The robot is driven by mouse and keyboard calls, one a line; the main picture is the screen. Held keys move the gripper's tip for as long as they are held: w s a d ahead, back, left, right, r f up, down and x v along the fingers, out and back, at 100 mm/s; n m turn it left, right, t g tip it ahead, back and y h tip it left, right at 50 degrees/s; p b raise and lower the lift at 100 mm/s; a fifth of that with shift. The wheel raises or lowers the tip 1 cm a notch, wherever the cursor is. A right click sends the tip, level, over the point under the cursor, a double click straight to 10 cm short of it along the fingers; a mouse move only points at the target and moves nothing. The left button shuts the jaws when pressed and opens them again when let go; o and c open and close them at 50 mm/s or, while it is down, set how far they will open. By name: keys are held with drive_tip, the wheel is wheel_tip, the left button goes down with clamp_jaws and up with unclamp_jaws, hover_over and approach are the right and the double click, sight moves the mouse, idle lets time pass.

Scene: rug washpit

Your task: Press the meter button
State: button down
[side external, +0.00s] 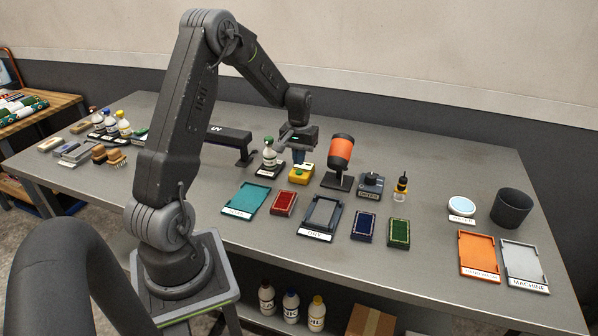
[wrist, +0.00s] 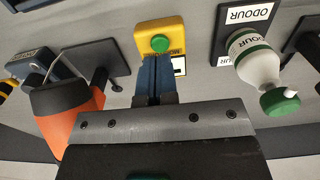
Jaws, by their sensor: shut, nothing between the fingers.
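A yellow box with a round green button (wrist: 160,43) on top sits below my fingertips in the wrist view. The yellow box (side external: 301,175) also shows in the side view, near the middle of the table; its label is partly hidden and I cannot read it fully. My gripper (wrist: 157,62) is shut and empty, its blue fingers pointing down at the near side of the button. In the side view my gripper (side external: 298,158) is just above and behind the box. I cannot tell whether the fingertips touch it.
A white bottle with a green cap (wrist: 259,65) on a plate marked ODOUR stands beside the box. An orange cylinder on a stand (side external: 341,153) is on the other side, with a dark device (side external: 371,184) beyond. Coloured trays, including a teal one (side external: 248,198), lie in front.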

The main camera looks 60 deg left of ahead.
sight(300, 172)
drive_tip(key=shift+r, duration=2)
drive_tip(key=shift+d+r, duration=0.2)
drive_tip(key=s+d+r+m+t+y, duration=0.1)
drive_tip(key=s+d+r+m+t, duration=0.2)
drive_tip(key=d+r, duration=1)
drive_tip(key=s+d+r+m+t, duration=0.1)
drive_tip(key=s+d+m, duration=0.2)
drive_tip(key=s+d, duration=0.4)
drive_tip(key=s+d+r+m+t+h, duration=0.1)
drive_tip(key=s+d+m, duration=0.2)
drive_tip(key=s+d, duration=0.3)
drive_tip(key=d, duration=0.2)
drive_tip(key=shift+s+d+t, duration=0.3)
drive_tip(key=shift+s+d, duration=0.05)
drive_tip(key=shift+d, duration=0.05)
